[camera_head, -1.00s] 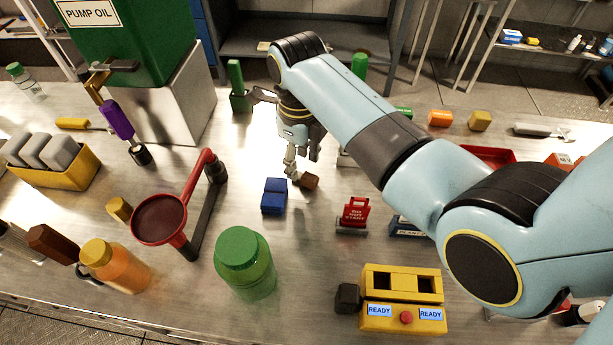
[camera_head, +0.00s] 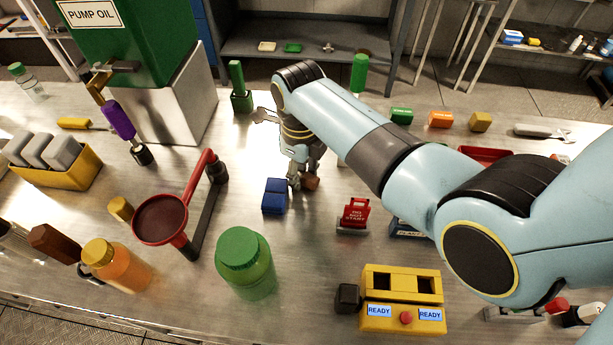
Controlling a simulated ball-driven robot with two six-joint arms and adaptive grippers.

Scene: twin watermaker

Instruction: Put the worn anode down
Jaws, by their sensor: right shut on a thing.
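My right gripper (camera_head: 302,182) points down at the middle of the bench, just right of a small blue block (camera_head: 275,196). It is shut on a small brown lump, which I take for the worn anode (camera_head: 311,183). The lump shows at the right side of the fingertips, low over the bench top. I cannot tell whether it touches the bench, and the fingers partly hide it. My left gripper is not in view.
A red-rimmed funnel stand (camera_head: 160,219) is to the left, and a green-lidded jar (camera_head: 245,265) is in front. A red sign (camera_head: 354,214) and a yellow READY box (camera_head: 402,300) stand to the right. Bare bench (camera_head: 310,235) lies between them.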

